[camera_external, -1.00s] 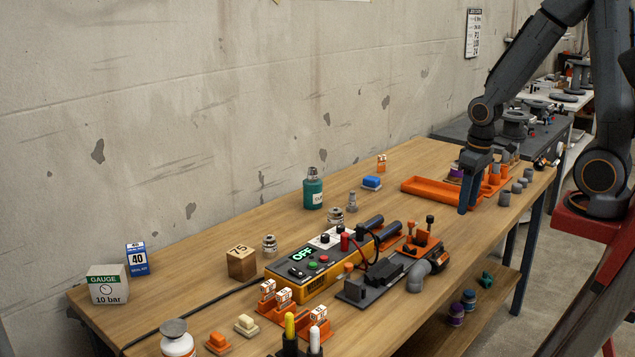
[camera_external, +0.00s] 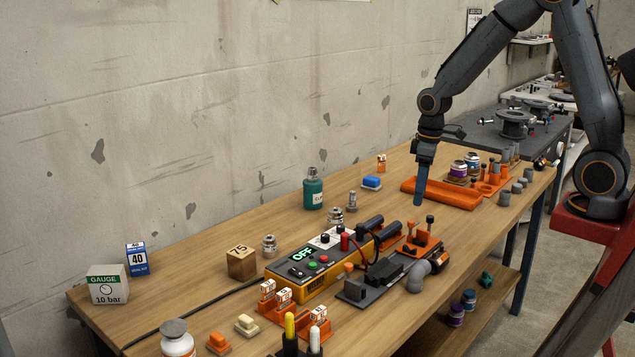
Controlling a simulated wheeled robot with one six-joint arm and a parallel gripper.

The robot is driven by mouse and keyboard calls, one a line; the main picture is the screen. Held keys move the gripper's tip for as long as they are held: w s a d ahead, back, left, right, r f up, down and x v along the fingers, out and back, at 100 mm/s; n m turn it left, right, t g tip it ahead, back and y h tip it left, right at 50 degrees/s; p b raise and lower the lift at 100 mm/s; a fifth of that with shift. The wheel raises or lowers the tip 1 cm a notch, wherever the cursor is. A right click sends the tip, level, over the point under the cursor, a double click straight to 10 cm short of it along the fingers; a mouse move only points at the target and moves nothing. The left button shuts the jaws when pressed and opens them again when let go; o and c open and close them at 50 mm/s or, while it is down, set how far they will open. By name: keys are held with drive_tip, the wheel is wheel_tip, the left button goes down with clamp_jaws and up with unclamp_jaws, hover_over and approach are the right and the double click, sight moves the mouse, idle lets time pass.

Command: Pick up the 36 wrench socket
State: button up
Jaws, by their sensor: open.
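My gripper (camera_external: 419,198) points down over the table, at the left end of the orange tray (camera_external: 455,200). Its fingers line up from this side; it is open and nothing shows in it. I cannot make out a 36 mark on any socket. Small silver round pieces that may be sockets stand on the table: one (camera_external: 269,245) by the wooden 75 block and one (camera_external: 335,215) behind the yellow power unit. A slim grey piece (camera_external: 352,201) stands near the green bottle. All are left of my gripper and apart from it.

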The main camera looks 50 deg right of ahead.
sight(337, 210)
drive_tip(key=w+a+f+n, duration=0.1)
drive_tip(key=w+a+n, duration=0.1)
drive_tip(key=w, duration=0.5)
drive_tip(key=w+a+f+n, duration=0.2)
drive_tip(key=w+a+n, duration=0.1)
drive_tip(key=w, duration=0.5)
drive_tip(key=w+a+f+n+y, duration=0.1)
drive_tip(key=w+a+f+n, duration=0.1)
drive_tip(key=w+n, duration=0.2)
drive_tip(key=shift+w+a+f+b, duration=0.1)
drive_tip(key=shift+w+a+b, duration=0.1)
drive_tip(key=shift+w, duration=0.65)
drive_tip(key=shift+w+a+f+b, duration=0.1)
drive_tip(key=shift+w+b, duration=0.05)
drive_tip(key=shift+w, duration=0.65)
drive_tip(key=shift+w+a+f, duration=0.15)
drive_tip(key=shift+w, duration=0.1)
drive_tip(key=shift+f+n, duration=0.25)
drive_tip(key=shift+n, duration=0.05)
drive_tip(key=shift+w+a+f+p, duration=0.15)
drive_tip(key=shift+f+p, duration=0.35)
drive_tip(key=shift+f, duration=0.65)
drive_tip(key=shift+a+f+p, duration=0.15)
drive_tip(key=shift+f+p, duration=0.35)
drive_tip(key=shift+f, duration=0.7)
drive_tip(key=shift+w+a+f+p, duration=0.15)
drive_tip(key=shift+f+p, duration=0.35)
drive_tip(key=shift+f, duration=0.65)
drive_tip(key=c, duration=1.3)
